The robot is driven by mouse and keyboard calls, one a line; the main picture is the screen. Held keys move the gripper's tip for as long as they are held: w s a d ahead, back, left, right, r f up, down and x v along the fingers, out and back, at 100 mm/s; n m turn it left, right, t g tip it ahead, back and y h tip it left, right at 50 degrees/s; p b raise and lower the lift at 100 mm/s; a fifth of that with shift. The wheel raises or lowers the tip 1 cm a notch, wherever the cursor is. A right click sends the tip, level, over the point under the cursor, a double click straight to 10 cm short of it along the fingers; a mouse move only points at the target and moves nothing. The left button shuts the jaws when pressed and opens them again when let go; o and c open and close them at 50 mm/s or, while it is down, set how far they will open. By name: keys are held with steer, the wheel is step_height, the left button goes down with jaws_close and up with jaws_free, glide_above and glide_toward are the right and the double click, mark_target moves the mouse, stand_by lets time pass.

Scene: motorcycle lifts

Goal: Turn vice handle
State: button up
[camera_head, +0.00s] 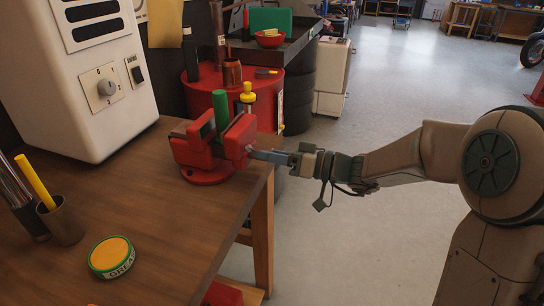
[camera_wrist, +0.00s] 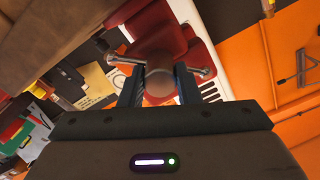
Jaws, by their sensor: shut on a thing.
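The red vice (camera_head: 205,172) stands on the right edge of the wooden workbench, with a green cylinder (camera_head: 220,108) upright at its jaws. My gripper (camera_head: 256,155) reaches in from the right, level with the vice's screw end. In the wrist view, the blue fingers of my gripper (camera_wrist: 159,84) are shut on the rounded hub of the vice handle (camera_wrist: 160,80). Silver bar ends of the handle (camera_wrist: 206,71) stick out on both sides beyond the fingers. The red vice body (camera_wrist: 160,40) lies behind the hub. The finger contact is partly hidden in the head view.
A white machine (camera_head: 95,110) stands at the bench's back left. A grease tin (camera_head: 111,257) and a cup (camera_head: 62,222) holding a yellow stick sit on the bench. A red drum (camera_head: 200,90) stands behind the vice. The floor to the right is open.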

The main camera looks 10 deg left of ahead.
steer(key=m+b, duration=0.2)
steer(key=m, duration=0.1)
steer(key=shift+f+m, duration=0.15)
steer(key=shift+m, duration=0.25)
steer(key=m+b, duration=0.1)
steer(key=m, duration=0.3)
steer(key=shift+m, duration=0.3)
steer(key=m, duration=0.3)
steer(key=shift+m, duration=0.3)
steer(key=m+p, duration=0.1)
steer(key=m, duration=0.1)
steer(key=m+p, duration=0.1)
steer(key=m, duration=0.1)
steer(key=shift+r+m, duration=0.2)
steer(key=shift+m, duration=0.1)
steer(key=m+p, duration=0.3)
steer(key=m, duration=0.1)
steer(key=shift+m, duration=0.3)
steer(key=m+p, duration=0.4)
steer(key=shift+p, duration=0.35)
steer(key=m+p, duration=0.4)
steer(key=m, duration=0.1)
steer(key=shift+p, duration=0.4)
steer(key=shift+f+m+p, duration=0.15)
steer(key=shift+m+p, duration=1.45)
steer(key=shift+p, duration=0.05)
